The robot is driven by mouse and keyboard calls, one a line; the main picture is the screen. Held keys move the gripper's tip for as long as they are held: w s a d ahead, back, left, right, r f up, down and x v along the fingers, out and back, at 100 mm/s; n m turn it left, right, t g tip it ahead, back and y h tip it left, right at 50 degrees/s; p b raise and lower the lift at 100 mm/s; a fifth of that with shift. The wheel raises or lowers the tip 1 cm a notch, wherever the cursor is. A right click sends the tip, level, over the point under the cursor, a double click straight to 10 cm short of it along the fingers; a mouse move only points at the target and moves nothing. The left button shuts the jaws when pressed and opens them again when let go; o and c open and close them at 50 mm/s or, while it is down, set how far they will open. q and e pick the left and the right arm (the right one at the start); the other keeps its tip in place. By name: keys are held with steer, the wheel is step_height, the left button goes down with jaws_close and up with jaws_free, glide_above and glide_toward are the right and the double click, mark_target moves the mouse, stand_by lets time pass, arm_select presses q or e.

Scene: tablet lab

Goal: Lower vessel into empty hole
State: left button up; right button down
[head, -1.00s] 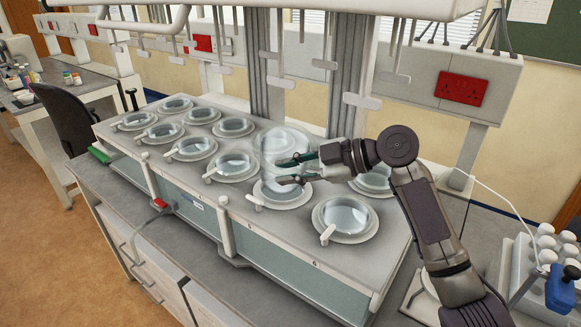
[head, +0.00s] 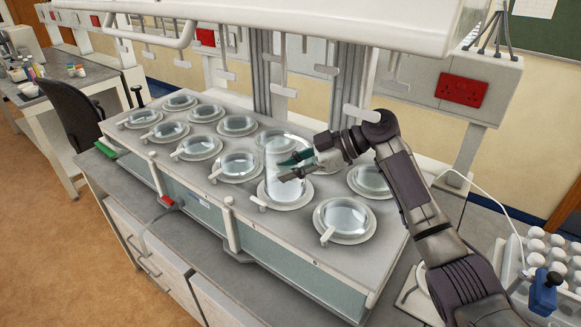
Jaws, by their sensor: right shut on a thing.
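The clear glass vessel (head: 284,143) is a tall, see-through cylinder and stands about upright. My right gripper (head: 282,170) comes from the right and is shut on its side. The vessel's lower end shows within the pale ring of a front-row hole (head: 303,196) in the grey bath top (head: 250,211). I cannot tell how deep it sits there, as the glass blends with the ring. Several other ringed holes hold glass vessels, such as the one at the front right (head: 345,217). My left gripper is not in view.
White paddles (head: 326,70) and rods hang from the pale overhead unit (head: 300,22) above the bath's rear. White handles (head: 328,235) stick out beside the rings. A rack of white-topped bottles (head: 537,250) stands at the right. The floor at left is clear.

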mark_target(289, 202)
steer(key=shift+w+a+r+m+g+p, duration=0.15)
steer(key=shift+w+r+m+g+p, duration=0.2)
steer(key=shift+w+r, duration=0.2)
steer(key=shift+w+f, duration=0.1)
steer(key=shift+f, duration=0.3)
steer(key=shift+f+b, duration=4.3)
steer(key=shift+f, duration=0.9)
steer(key=shift+s+f, duration=0.2)
steer(key=shift+f, duration=0.05)
steer(key=c, duration=0.9)
jaws_free()
steer(key=shift+f, duration=0.1)
steer(key=shift+c, duration=0.2)
steer(key=shift+f, duration=0.1)
steer(key=v, duration=0.8)
steer(key=r+v, duration=0.1)
steer(key=v, duration=0.3)
steer(key=shift+w+a, duration=0.15)
steer(key=shift+a, duration=0.05)
